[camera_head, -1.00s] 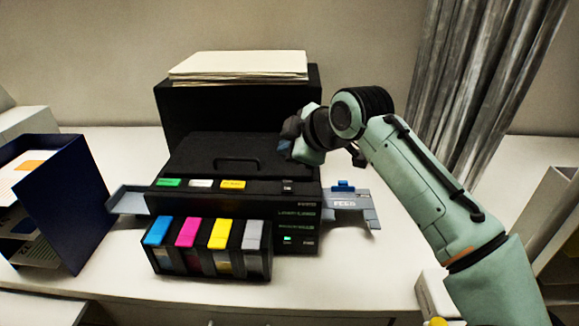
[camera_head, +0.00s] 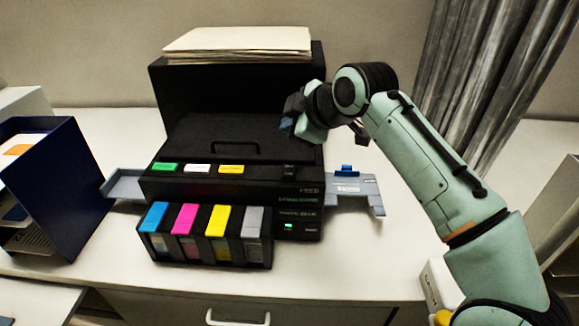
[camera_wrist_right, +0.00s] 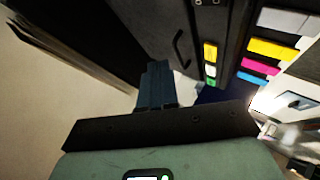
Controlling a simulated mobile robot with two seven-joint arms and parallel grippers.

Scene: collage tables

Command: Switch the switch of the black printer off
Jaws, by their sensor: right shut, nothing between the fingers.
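The black printer (camera_head: 240,135) stands on the white table, with a lid handle and green, white and yellow buttons on its top front strip. A small dark switch (camera_head: 289,169) sits at the right end of that strip; I cannot tell its position. A green light (camera_head: 288,226) glows on the front panel. My right gripper (camera_head: 288,122) is above the right side of the printer lid, apart from the switch, shut and empty. In the right wrist view its closed fingers (camera_wrist_right: 154,82) point past the printer lid (camera_wrist_right: 160,25). My left gripper is not in view.
Ink cartridges (camera_head: 203,258) stand before the printer, paper (camera_head: 238,40) lies on top behind. Grey trays stick out left (camera_head: 123,187) and right (camera_head: 352,190). A blue file holder (camera_head: 85,190) stands left. Clear table (camera_head: 370,260) lies front right.

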